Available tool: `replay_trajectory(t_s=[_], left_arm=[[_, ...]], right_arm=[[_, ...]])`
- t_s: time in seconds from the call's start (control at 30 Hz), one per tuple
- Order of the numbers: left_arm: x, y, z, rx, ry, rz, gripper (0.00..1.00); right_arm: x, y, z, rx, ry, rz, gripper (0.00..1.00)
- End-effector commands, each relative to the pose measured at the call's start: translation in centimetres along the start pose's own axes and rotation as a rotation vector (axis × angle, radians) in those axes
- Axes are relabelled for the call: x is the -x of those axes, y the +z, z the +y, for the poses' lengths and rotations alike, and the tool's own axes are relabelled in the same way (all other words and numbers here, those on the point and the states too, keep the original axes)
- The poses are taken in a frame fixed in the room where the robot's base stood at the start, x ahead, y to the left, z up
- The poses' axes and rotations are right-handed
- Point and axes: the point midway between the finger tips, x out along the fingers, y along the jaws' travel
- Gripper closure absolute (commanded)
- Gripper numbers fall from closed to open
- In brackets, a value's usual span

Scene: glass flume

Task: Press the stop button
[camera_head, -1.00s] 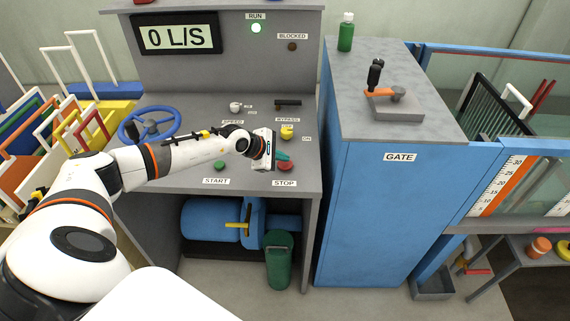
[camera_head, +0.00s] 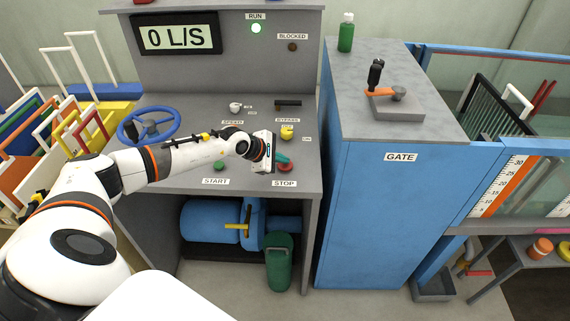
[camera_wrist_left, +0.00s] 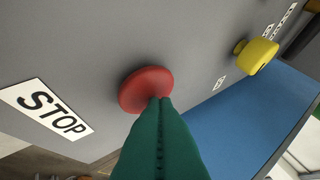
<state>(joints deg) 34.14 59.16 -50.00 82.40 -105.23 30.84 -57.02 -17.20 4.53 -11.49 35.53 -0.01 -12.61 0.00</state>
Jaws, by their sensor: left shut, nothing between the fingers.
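The red stop button (camera_head: 286,167) sits near the front right of the grey console top, behind its STOP label (camera_head: 284,183). In the left wrist view the round red button (camera_wrist_left: 143,88) shows beside the STOP label (camera_wrist_left: 45,110). My left gripper (camera_head: 282,159) has green fingers shut together with nothing between them. In the left wrist view the fingertips (camera_wrist_left: 160,103) overlap the button's edge; whether they touch it or stop just short I cannot tell. My right gripper is not in view.
The green start button (camera_head: 219,165), yellow knob (camera_head: 287,132) and blue handwheel (camera_head: 149,125) are on the same console. The blue gate cabinet (camera_head: 385,215) stands right of the console.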

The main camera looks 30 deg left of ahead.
Motion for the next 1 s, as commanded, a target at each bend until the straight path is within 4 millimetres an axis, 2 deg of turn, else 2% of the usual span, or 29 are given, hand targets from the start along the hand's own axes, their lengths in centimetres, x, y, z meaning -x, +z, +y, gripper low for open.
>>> replay_trajectory(t_s=[0.27,0.63,1.0], left_arm=[[-0.1,0.1,0.1,0.000,0.001,-0.001,1.00],[1.2,-0.8,-0.9,-0.001,0.001,-0.001,1.00],[1.4,-1.0,-1.0,0.000,0.000,-0.001,1.00]], right_arm=[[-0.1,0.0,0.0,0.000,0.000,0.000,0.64],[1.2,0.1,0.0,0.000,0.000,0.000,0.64],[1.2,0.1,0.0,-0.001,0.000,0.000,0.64]])
